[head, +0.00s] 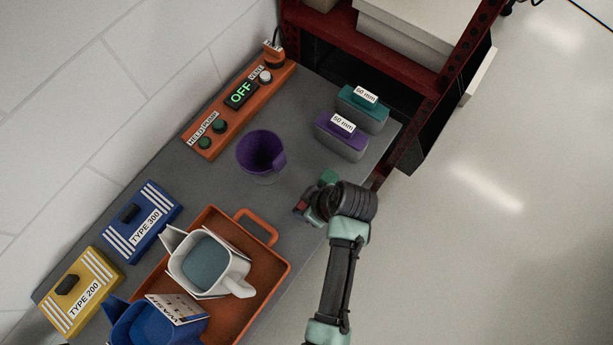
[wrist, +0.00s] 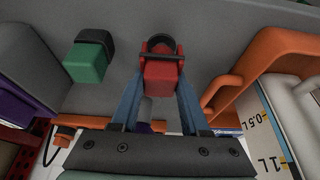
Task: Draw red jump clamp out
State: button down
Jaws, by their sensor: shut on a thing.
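The red jump clamp (wrist: 160,72) is a small red block with a dark ring at its far end. In the wrist view it sits between the two blue fingers of my gripper (wrist: 160,80), which is shut on it. In the head view the red clamp (head: 302,206) shows as a small red piece beside my gripper (head: 314,203), over the right part of the grey counter. My wrist hides part of it. I cannot tell whether the clamp touches the counter or anything else.
A green block with a dark end (wrist: 88,60) is close left in the wrist view. On the grey counter (head: 225,185) stand a purple cup (head: 262,152), an orange tray (head: 283,272) with jugs, and purple (head: 342,138) and teal (head: 364,108) boxes. An orange panel (head: 205,143) reads OFF.

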jog(key=shift+f+b, duration=0.55)
jog(key=shift+f, duration=0.3)
jog(key=shift+c, duration=1.6)
grip_release()
jog(key=v, duration=1.3)
jog(key=w+r+m+t+h, duration=0.25)
jog(key=w+r+t, duration=0.35)
jog(key=w+r, duration=0.6)
jog(key=w+r+m+t, duration=0.1)
jog(key=w+r+t, duration=0.2)
jog(key=r, duration=0.6)
jog(key=w+r+m+t, duration=0.2)
jog(key=w+r+t, duration=0.15)
jog(key=r, duration=0.55)
jog(key=s+a+r+m+t, duration=0.1)
jog(key=s+r+t, duration=0.2)
jog(key=r, duration=0.7)
jog(key=s+a+r+m+t+h, duration=0.1)
jog(key=s+r+t, duration=0.3)
jog(key=r, duration=0.7)
jog(key=s+a+r+m+t, duration=0.2)
jog(key=s+r+m+t, duration=0.1)
jog(key=r, duration=0.8)
jog(key=shift+s+r+t+b, duration=0.25)
jog(key=shift+s+t+b, duration=0.2)
jog(key=shift+s+t, duration=0.45)
